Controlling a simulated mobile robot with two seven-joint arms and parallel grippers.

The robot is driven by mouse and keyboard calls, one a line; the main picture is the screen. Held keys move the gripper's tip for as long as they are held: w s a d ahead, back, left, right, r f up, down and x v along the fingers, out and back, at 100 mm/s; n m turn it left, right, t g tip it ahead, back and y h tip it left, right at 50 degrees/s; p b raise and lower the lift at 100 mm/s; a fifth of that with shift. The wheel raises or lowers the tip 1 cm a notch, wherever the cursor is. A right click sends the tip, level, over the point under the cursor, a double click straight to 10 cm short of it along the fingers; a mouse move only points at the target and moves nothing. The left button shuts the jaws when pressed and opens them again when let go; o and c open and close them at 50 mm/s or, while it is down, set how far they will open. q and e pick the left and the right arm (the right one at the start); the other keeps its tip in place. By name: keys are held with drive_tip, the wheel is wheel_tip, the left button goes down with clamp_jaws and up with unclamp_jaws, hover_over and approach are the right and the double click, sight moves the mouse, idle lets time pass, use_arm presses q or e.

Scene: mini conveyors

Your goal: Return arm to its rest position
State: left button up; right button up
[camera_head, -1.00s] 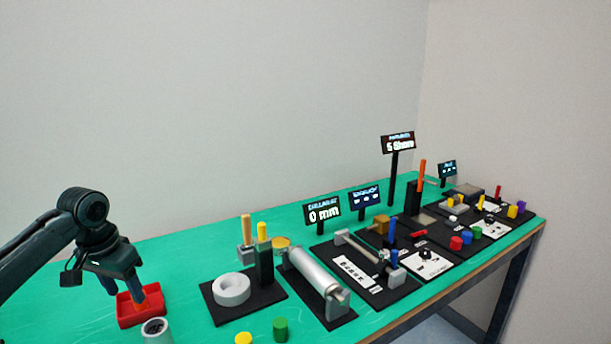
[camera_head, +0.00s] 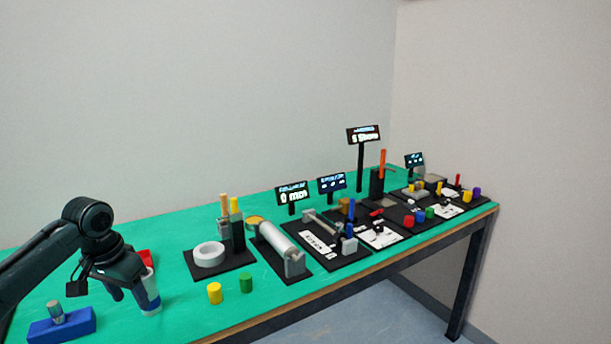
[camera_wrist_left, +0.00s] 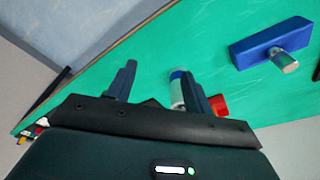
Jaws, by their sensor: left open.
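My left gripper (camera_head: 130,288) is over the left part of the green table in the head view. Its fingers are apart in the left wrist view (camera_wrist_left: 160,88), with nothing held between them. A grey-white cylinder with a blue part (camera_head: 150,303) stands beside the right-hand finger and is partly hidden by it. In the left wrist view the cylinder (camera_wrist_left: 177,90) shows close to that finger; I cannot tell whether they touch. My right gripper is not in view.
A blue block with a grey peg (camera_head: 75,325) lies at lower left. A yellow cylinder (camera_head: 214,293) and a green one (camera_head: 246,283) stand near the front edge. A white ring (camera_head: 209,254) and several black stations with signs fill the table to the right.

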use_arm(q)
drive_tip(key=s+d+f+m+t+h+p, duration=0.15)
drive_tip(key=s+d+f, duration=0.25)
drive_tip(key=d+f, duration=0.5)
drive_tip(key=s+d+f+m+t+h, duration=0.1)
drive_tip(key=s+d+f+t+h, duration=0.15)
drive_tip(key=d+f, duration=0.65)
drive_tip(key=s+d+f+t, duration=0.1)
drive_tip(key=s+d+f, duration=0.25)
drive_tip(key=s, duration=0.55)
drive_tip(key=s+a+r+n+t+y+p, duration=0.1)
drive_tip(key=s+r+n+t, duration=0.1)
drive_tip(key=s, duration=0.8)
drive_tip(key=shift+r+t+p, duration=0.3)
drive_tip(key=shift+t, duration=0.6)
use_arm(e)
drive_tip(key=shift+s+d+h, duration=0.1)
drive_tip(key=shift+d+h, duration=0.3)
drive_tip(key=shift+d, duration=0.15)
